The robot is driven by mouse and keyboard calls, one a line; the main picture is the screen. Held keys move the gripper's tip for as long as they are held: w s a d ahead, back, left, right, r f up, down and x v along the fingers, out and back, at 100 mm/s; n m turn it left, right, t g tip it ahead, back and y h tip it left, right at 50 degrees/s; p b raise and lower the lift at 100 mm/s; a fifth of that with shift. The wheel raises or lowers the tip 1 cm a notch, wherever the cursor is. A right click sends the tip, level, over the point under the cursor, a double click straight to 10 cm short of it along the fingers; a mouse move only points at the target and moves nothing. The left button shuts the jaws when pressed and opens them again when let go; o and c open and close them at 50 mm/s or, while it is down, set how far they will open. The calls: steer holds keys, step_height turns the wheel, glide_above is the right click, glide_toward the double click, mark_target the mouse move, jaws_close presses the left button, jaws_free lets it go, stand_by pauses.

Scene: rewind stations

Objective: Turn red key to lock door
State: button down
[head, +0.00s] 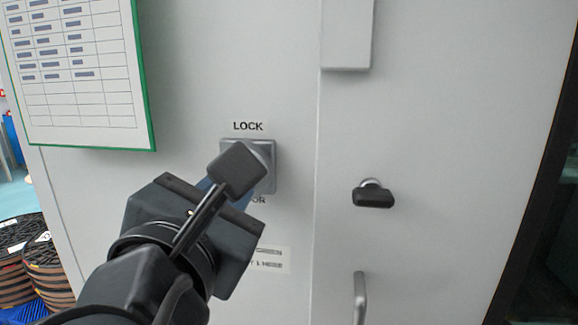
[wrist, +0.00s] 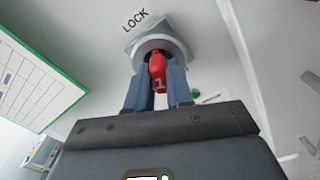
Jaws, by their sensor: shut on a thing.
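The red key (wrist: 158,70) sits in the round grey lock housing, seen in the wrist view. My gripper (wrist: 158,88) has its two blue-grey fingers on either side of the key and is shut on it. In the head view my gripper (head: 216,190) is in front of the square grey lock plate (head: 264,157), and my wrist hides the key there. A label reading LOCK (head: 248,126) is above the plate. The light grey door (head: 430,120) is to the right of the lock, and its edge meets the panel beside it.
A black knob (head: 373,195) and a metal handle (head: 360,298) stick out from the door. A green-framed chart (head: 75,75) hangs at upper left. Partly hidden labels (head: 270,260) are below the lock. Brown reels (head: 40,265) stand at lower left.

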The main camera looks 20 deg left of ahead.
steer(key=shift+n, duration=0.4)
steer(key=n, duration=0.5)
steer(key=shift+n, duration=0.3)
steer(key=c, duration=0.9)
jaws_free()
